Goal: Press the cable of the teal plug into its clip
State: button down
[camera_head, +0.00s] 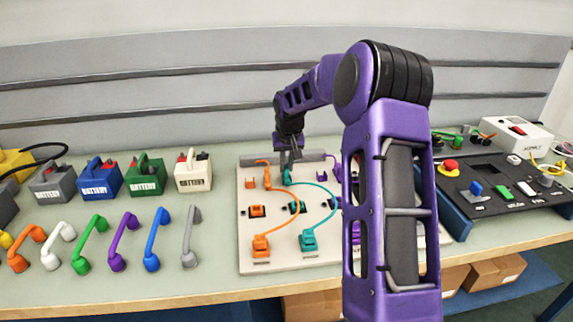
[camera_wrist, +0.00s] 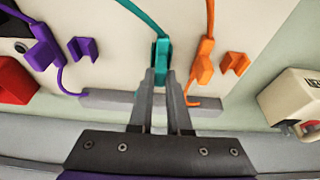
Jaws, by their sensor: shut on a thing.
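In the head view a teal plug (camera_head: 308,241) sits near the front of the white board. Its teal cable (camera_head: 334,203) curves right and back to my gripper (camera_head: 290,153). In the wrist view the cable (camera_wrist: 140,15) comes down to a teal block (camera_wrist: 161,52) on it, at the fingertips. My gripper (camera_wrist: 160,78) is shut on this block, at the back of the board; the fingers hide part of it. I cannot make out a teal clip near the fingertips. A teal and black square piece (camera_head: 297,208) lies mid-board.
An orange block (camera_wrist: 204,62) and small orange clip (camera_wrist: 236,62) stand close on one side, a purple block (camera_wrist: 42,50) and clip (camera_wrist: 83,50) on the other. A grey bar (camera_wrist: 110,101) edges the board. Batteries (camera_head: 193,171) stand left, a dark control panel (camera_head: 500,185) right.

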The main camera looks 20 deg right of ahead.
jog(key=shift+f, duration=0.3)
jog(key=shift+c, duration=1.5)
grip_release()
notch_tip(320, 180, up, 9)
jog(key=p, duration=0.6)
jog(key=shift+f, duration=0.2)
